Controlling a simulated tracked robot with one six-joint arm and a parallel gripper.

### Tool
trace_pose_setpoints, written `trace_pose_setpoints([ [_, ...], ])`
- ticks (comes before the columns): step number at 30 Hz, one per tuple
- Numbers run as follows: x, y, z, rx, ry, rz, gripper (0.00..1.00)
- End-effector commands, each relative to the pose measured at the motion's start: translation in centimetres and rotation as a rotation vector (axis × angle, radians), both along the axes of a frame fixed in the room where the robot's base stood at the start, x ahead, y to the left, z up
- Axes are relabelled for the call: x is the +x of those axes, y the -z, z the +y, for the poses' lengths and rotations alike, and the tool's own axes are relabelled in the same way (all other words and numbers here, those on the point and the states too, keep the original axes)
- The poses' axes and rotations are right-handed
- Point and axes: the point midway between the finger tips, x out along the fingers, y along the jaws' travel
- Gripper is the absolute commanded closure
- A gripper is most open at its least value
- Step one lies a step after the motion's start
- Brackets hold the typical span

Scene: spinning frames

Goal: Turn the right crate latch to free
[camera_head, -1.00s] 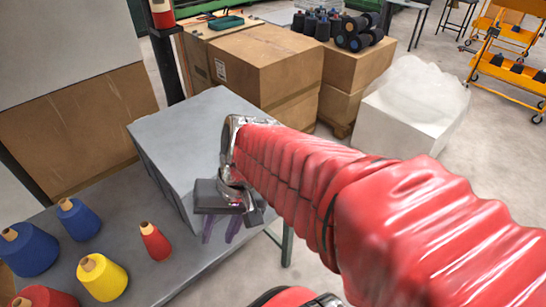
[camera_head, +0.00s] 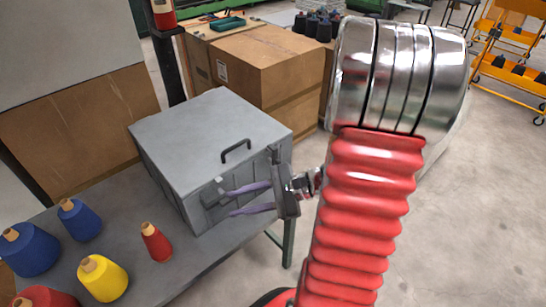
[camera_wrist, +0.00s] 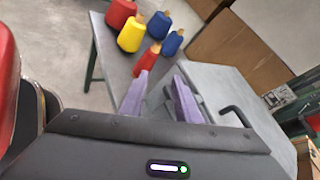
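The grey crate (camera_head: 190,135) stands on the table with its lid shut and a dark handle on top. It also shows in the wrist view (camera_wrist: 235,85). A small grey latch (camera_head: 212,190) shows at the left part of the crate's near side, by the upper fingertip. I cannot tell whether they touch. My gripper (camera_head: 231,204) has its two purple fingers apart, pointing left along that side. In the wrist view my gripper (camera_wrist: 160,90) is also open. Its palm and my arm hide the right part of the side, so a second latch there cannot be made out.
Blue, yellow and red thread cones (camera_head: 102,278) stand on the grey table (camera_head: 190,270), left of the crate. Cardboard boxes (camera_head: 265,65) stand behind the crate. The floor at the right is open, with orange trolleys (camera_head: 510,65) farther back.

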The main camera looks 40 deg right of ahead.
Motion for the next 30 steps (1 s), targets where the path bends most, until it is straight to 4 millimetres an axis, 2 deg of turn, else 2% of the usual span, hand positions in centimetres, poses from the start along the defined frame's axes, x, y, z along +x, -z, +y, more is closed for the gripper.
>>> trace_pose_setpoints([
  [1,0.2,0.5,-1.5,0.054,0.069,0.002,0.70],
  [8,0.5,2.2,-8.5,0.263,0.371,-0.028,0.70],
  [15,-1.5,4.9,-16.5,0.453,0.697,-0.082,0.70],
  [18,-2.7,6.0,-19.2,0.508,0.807,-0.104,0.70],
  [21,-3.6,6.8,-20.9,0.542,0.881,-0.120,0.70],
  [24,-4.1,7.2,-21.7,0.557,0.913,-0.129,0.70],
  [30,-4.1,7.2,-21.8,0.558,0.918,-0.131,0.70],
])
